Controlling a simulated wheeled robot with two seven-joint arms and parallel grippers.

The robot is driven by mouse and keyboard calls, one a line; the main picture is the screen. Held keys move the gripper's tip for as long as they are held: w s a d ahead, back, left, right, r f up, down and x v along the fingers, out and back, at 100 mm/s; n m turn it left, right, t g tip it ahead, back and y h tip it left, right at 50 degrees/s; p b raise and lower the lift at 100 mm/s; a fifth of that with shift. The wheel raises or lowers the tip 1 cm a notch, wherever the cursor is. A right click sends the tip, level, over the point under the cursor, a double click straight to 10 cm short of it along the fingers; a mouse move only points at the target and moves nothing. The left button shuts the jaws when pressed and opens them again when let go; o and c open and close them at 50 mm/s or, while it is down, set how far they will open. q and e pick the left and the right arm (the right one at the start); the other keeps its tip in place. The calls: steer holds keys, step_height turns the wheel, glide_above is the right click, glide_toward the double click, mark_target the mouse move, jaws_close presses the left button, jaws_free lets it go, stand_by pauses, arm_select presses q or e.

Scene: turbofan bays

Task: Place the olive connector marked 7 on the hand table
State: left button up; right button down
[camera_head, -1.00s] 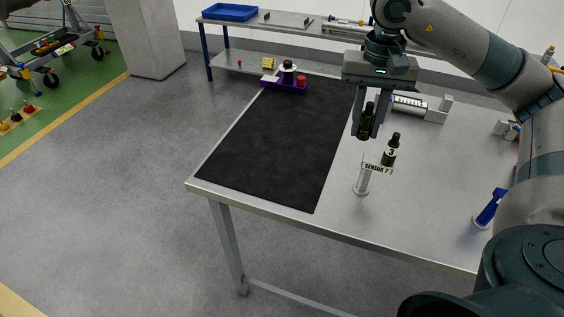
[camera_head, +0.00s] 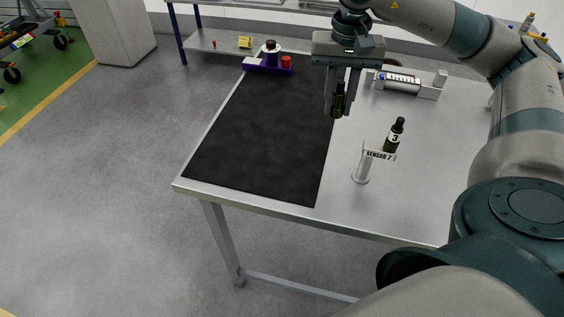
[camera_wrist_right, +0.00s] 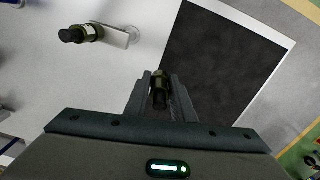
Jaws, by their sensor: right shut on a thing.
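My right gripper (camera_head: 338,108) is shut on a dark olive connector (camera_head: 338,98), held upright above the table near the mat's right edge. The connector also shows between the fingers in the right wrist view (camera_wrist_right: 159,92); I cannot read its mark. A second olive connector, marked 3 (camera_head: 393,137), stands at the small post labelled SENSOR (camera_head: 362,168); it also shows in the wrist view (camera_wrist_right: 82,34). The metal table (camera_head: 245,204) carries a black mat (camera_head: 265,140). My left gripper is not in view.
A purple tray (camera_head: 268,67) with a dark-topped part and a red part sits at the mat's far end. A silver cylinder on a stand (camera_head: 402,82) lies right of the gripper. The mat is otherwise clear. A shelf bench (camera_head: 215,42) stands behind.

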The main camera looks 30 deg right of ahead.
mark_target(333, 106)
step_height(333, 106, down, 4)
steer(key=shift+w+r+b, duration=0.1)
steer(key=shift+w+b, duration=0.05)
steer(key=shift+b, duration=0.25)
steer(key=shift+w+a, duration=0.2)
steer(key=shift+a, duration=0.15)
steer(key=w+a+f+p, duration=0.1)
steer(key=a+f, duration=0.1)
steer(key=a, duration=0.1)
steer(key=w+a+f+p, duration=0.1)
steer(key=w+a+f, duration=0.1)
steer(key=a, duration=0.1)
steer(key=w+a+f+p, duration=0.2)
steer(key=a, duration=0.1)
steer(key=shift+a+f, duration=0.35)
steer(key=shift+f, duration=0.05)
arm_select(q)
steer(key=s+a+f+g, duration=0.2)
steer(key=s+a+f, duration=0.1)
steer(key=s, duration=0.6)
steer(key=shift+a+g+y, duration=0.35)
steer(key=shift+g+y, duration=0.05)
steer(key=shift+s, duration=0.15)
arm_select(e)
steer(key=shift+f, duration=0.15)
